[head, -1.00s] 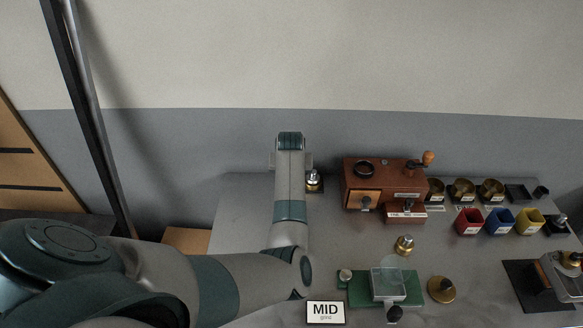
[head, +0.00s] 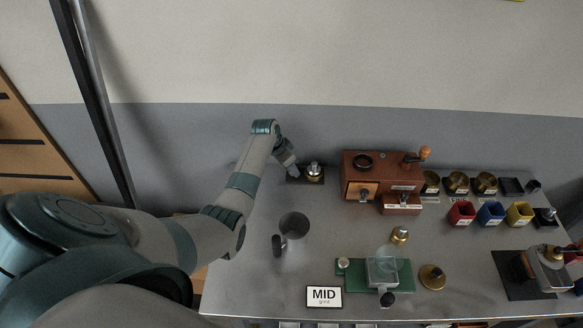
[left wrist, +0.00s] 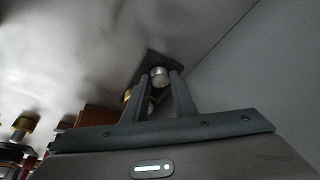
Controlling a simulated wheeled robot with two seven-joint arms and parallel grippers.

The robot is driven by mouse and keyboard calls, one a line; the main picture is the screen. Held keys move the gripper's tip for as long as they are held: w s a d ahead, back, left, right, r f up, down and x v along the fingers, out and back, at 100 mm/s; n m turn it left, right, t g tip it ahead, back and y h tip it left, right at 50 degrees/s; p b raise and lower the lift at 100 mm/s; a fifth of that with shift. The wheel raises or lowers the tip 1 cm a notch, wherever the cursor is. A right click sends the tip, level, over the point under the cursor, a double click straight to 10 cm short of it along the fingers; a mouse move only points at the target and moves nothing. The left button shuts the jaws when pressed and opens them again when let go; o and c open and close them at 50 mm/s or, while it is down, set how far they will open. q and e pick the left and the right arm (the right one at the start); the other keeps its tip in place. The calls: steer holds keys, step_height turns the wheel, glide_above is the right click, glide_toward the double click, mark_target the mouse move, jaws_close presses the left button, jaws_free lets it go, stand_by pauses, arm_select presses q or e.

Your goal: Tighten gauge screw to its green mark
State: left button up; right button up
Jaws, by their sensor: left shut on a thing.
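The gauge stand (head: 314,171) sits at the back of the bench, left of the wooden grinder, with a brass and steel body on a dark base plate. My left gripper (head: 293,170) reaches the base plate's left side, tilted down. In the left wrist view, my left gripper (left wrist: 160,92) has its two dark fingers around a small part with a round silver top, which I take for the gauge screw (left wrist: 159,76). The fingers are shut on it. Brass shows just left of the fingers. I cannot make out a green mark. My right gripper is out of view.
The wooden grinder (head: 381,177) stands right of the gauge stand. A metal cup (head: 294,225) stands in front of it on the bench.

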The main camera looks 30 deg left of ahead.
arm_select(q)
steer(key=shift+w+a+m+h, duration=0.1)
steer(key=shift+m+h, duration=0.2)
steer(key=shift+m, duration=0.6)
steer(key=o, duration=1)
steer(key=shift+o, duration=0.2)
steer(key=shift+r, duration=0.1)
steer(key=b+v, duration=0.5)
steer(key=v, duration=1.2)
steer(key=shift+r, duration=0.15)
steer(key=shift+w, duration=0.15)
